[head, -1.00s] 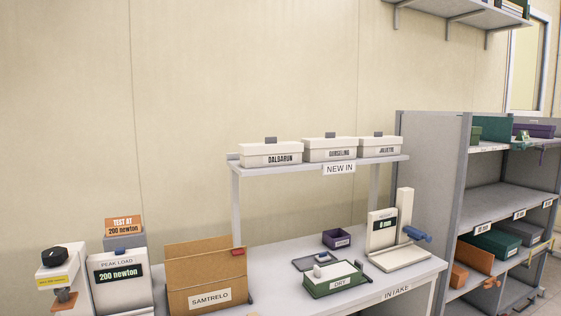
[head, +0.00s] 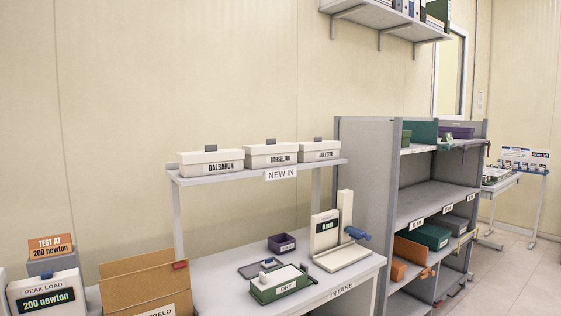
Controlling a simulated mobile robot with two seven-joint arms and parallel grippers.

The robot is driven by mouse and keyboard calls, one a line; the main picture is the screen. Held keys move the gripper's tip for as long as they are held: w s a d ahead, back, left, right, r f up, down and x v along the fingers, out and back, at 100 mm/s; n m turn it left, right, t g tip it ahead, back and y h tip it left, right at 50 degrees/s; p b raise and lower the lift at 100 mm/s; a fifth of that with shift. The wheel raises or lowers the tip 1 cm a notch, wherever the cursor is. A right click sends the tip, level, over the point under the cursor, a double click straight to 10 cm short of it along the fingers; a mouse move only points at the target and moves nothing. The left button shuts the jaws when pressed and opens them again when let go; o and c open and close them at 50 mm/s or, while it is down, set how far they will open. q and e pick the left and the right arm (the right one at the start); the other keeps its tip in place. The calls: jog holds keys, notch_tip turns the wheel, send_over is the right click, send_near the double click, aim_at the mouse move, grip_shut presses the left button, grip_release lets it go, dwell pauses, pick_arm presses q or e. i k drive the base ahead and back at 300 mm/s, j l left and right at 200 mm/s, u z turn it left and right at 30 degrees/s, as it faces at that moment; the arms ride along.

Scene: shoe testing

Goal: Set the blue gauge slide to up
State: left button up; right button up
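The gauge (head: 326,231) stands at the right end of the intake table, with a small dark display on its white front and a pale upright post (head: 345,211) beside it. The display's text is too small to read surely. The blue gauge slide (head: 356,233) sits low on the post, near the base, and sticks out to the right. Neither of my grippers is in view.
The intake table (head: 222,293) also holds a green box (head: 280,286), a grey tray and a purple box (head: 281,243). White boxes stand on the rack shelf (head: 215,178) above. A grey shelf unit (head: 365,170) rises right behind the gauge. Open floor (head: 500,270) lies at right.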

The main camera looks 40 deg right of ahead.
aim_at(356, 233)
jog(key=z, duration=1.7)
jog(key=i+l+u, duration=0.25)
jog(key=i+l, duration=0.2)
jog(key=i+l+u, duration=0.25)
jog(key=i+l, duration=0.3)
jog(key=i+l+u, duration=0.3)
jog(key=i+l, duration=0.25)
jog(key=l, duration=0.15)
